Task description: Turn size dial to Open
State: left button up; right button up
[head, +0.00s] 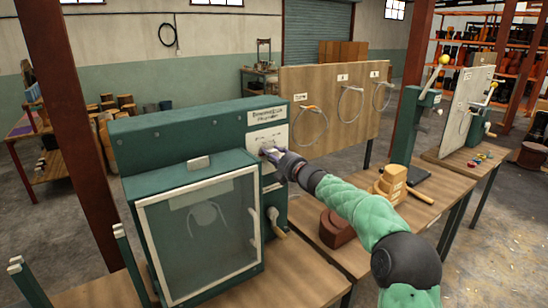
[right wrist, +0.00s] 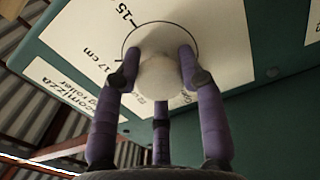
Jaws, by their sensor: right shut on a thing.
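The size dial (right wrist: 160,76) is a pale round knob on a white plate with a dark arc and printed marks, on the green machine (head: 190,130). My right gripper (head: 270,154) reaches the white panel (head: 268,137) at the machine's upper right. In the right wrist view its purple fingers (right wrist: 158,85) are shut around the dial. In the head view the gripper hides the dial. I cannot read an Open mark or tell the dial's setting. My left gripper is not in view.
A wooden board with wire loops (head: 335,105) stands behind. Stacked wooden pieces (head: 390,182) and a dark brown block (head: 335,228) sit near my right arm.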

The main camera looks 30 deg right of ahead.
jog(key=shift+a, duration=0.2)
jog(key=o, duration=1)
jog(key=shift+o, duration=0.8)
jog(key=shift+a, duration=0.15)
jog(key=shift+s, duration=0.1)
jog(key=shift+s+d, duration=0.2)
jog(key=s, duration=1.1)
jog(key=shift+s+d, duration=0.15)
jog(key=shift+d, duration=0.25)
